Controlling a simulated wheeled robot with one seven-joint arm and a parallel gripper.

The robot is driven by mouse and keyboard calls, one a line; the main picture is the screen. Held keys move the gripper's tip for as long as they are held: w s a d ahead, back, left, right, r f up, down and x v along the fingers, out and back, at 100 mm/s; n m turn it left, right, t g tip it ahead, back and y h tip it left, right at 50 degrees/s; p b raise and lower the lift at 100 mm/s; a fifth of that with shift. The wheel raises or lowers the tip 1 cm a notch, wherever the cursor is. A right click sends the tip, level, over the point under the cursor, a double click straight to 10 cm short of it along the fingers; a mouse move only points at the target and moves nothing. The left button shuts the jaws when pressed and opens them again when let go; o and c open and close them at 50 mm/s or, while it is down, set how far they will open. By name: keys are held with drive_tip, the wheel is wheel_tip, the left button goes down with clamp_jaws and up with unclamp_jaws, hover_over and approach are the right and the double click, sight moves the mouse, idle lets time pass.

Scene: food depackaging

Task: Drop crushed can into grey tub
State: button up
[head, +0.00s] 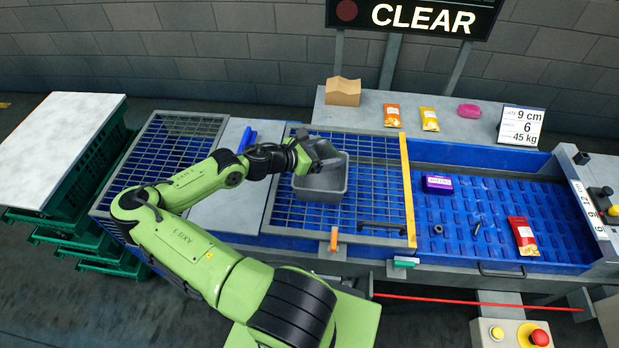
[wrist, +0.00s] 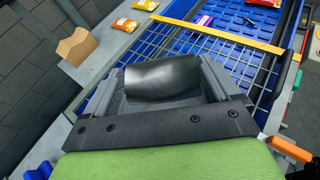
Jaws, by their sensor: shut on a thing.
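The grey tub (head: 322,193) stands upright on the blue grid in the head view, open at the top. My gripper (head: 322,158) is over the tub's back left part and hides some of its rim and inside. In the wrist view my gripper (wrist: 160,82) is shut on a dark grey, smooth, curved thing, which looks like the crushed can (wrist: 162,80). It lies crosswise between the two fingers. Its ends are hidden by the fingers. I cannot make out the tub clearly in the wrist view.
A yellow bar (head: 408,190) divides the grid from a blue tray. That tray holds a purple box (head: 438,183), a red packet (head: 522,235) and small metal parts. An orange handle (head: 334,240) is at the front.

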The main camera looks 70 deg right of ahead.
wheel_tip(320, 180, down, 4)
drive_tip(key=b, duration=0.3)
drive_tip(key=shift+f+b, duration=0.45)
drive_tip(key=shift+b, duration=0.15)
drive_tip(key=o, duration=0.8)
drive_tip(key=shift+w+r, duration=0.1)
drive_tip(key=shift+c, duration=0.2)
drive_tip(key=v, duration=1.5)
drive_tip(key=shift+w+a, duration=0.2)
drive_tip(key=shift+a, duration=0.1)
drive_tip(key=shift+r, duration=0.1)
